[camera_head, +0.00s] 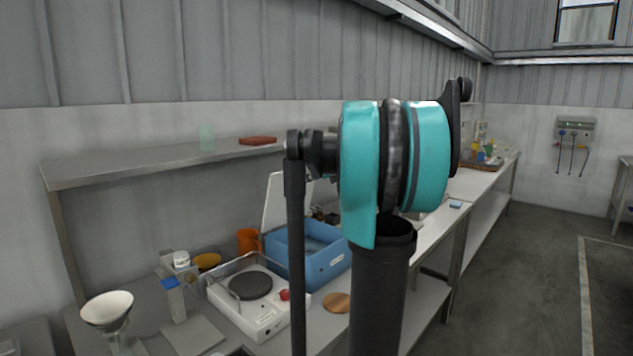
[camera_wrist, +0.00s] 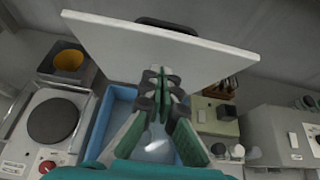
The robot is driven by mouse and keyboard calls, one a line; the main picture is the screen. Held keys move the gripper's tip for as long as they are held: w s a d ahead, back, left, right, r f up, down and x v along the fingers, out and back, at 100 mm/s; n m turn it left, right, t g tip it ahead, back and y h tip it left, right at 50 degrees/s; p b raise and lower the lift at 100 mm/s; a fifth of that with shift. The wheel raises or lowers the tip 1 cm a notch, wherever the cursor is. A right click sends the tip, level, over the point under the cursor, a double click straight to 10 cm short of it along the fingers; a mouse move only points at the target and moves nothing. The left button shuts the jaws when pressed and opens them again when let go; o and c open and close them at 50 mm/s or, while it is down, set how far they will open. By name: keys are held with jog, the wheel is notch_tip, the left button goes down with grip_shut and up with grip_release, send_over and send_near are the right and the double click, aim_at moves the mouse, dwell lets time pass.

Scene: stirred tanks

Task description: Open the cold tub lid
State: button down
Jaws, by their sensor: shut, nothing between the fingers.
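The cold tub is a blue box (camera_head: 322,256) on the bench, behind my arm in the head view. Its white lid (camera_head: 274,203) stands raised and tilted back at the far side. In the wrist view the lid (camera_wrist: 185,48) spans the top, with a dark handle strip (camera_wrist: 166,25) at its upper edge. The tub's blue rim (camera_wrist: 98,125) and pale inside show below. My gripper (camera_wrist: 158,73) is shut and empty over the tub, its tips overlapping the lid's lower part in the picture; I cannot tell if they touch.
A hotplate (camera_head: 250,285) with a guard rail stands left of the tub. An orange jug (camera_head: 248,241) and a yellow bowl (camera_head: 207,261) are behind it. A shelf (camera_head: 150,168) runs above the bench. A round wooden disc (camera_head: 337,302) lies near the front edge.

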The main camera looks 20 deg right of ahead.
jog(key=shift+w+a+r, duration=0.25)
jog(key=shift+w+a, duration=0.1)
jog(key=shift+w, duration=0.35)
jog(key=w+a, duration=0.1)
jog(key=w+a+r+g, duration=0.1)
jog(key=w, duration=0.1)
jog(key=w+a+r+g+h, duration=0.1)
jog(key=w, duration=0.1)
jog(key=shift+w, duration=0.25)
jog(key=shift+s, duration=0.1)
